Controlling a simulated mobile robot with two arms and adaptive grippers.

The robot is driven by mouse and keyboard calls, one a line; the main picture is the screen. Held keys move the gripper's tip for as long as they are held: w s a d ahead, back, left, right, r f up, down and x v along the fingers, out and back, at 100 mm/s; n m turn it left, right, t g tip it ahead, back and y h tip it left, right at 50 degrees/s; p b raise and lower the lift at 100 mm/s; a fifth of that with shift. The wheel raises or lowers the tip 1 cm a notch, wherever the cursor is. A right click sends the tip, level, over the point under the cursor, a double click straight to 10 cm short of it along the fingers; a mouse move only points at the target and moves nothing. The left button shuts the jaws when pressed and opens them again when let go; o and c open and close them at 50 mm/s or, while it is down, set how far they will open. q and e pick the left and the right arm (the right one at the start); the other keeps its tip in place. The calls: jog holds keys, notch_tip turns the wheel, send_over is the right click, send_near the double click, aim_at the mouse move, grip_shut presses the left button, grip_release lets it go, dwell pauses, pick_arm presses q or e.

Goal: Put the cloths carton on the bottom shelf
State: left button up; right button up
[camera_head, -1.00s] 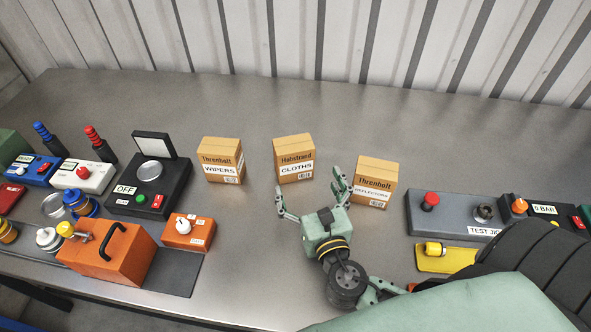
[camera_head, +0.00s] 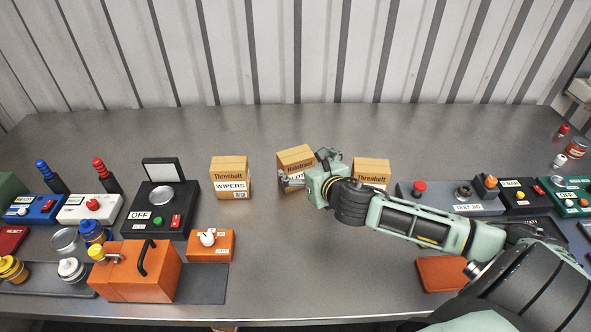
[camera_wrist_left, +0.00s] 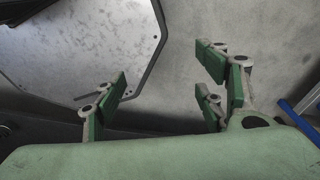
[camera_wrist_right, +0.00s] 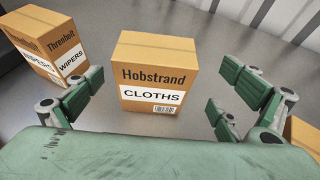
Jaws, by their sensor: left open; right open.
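The cloths carton (camera_head: 295,160) is a small brown box on the metal bench, partly hidden behind my right gripper in the head view. In the right wrist view the carton (camera_wrist_right: 152,75) stands upright with its Hobstrand CLOTHS face towards me. My right gripper (camera_head: 308,178) is at its near side; its fingers (camera_wrist_right: 165,100) are open and spread to either side of the carton, with nothing held. My left gripper (camera_wrist_left: 165,95) shows only in its own wrist view, open and empty, facing a grey floor or wall surface. No shelf can be made out.
The wipers carton (camera_head: 229,178) stands to the left and the reflectors carton (camera_head: 371,172) close on the right. An orange case (camera_head: 145,272), a black OFF unit (camera_head: 150,205) and a grey test jig (camera_head: 440,200) flank them. The bench behind the cartons is clear.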

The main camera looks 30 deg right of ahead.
jog(key=shift+w, duration=0.4)
jog(key=x, duration=0.1)
jog(key=p+x, duration=0.1)
jog(key=x, duration=0.1)
jog(key=shift+w+a+r, duration=0.1)
jog(key=shift+a, duration=0.2)
jog(key=shift+w+d+f, duration=0.15)
jog(key=shift+w+f, duration=0.25)
jog(key=shift+w, duration=0.15)
pick_arm(q)
jog(key=shift+a+r, duration=0.75)
jog(key=shift+r, duration=0.05)
pick_arm(e)
jog(key=shift+s, duration=0.1)
jog(key=shift+c, duration=0.3)
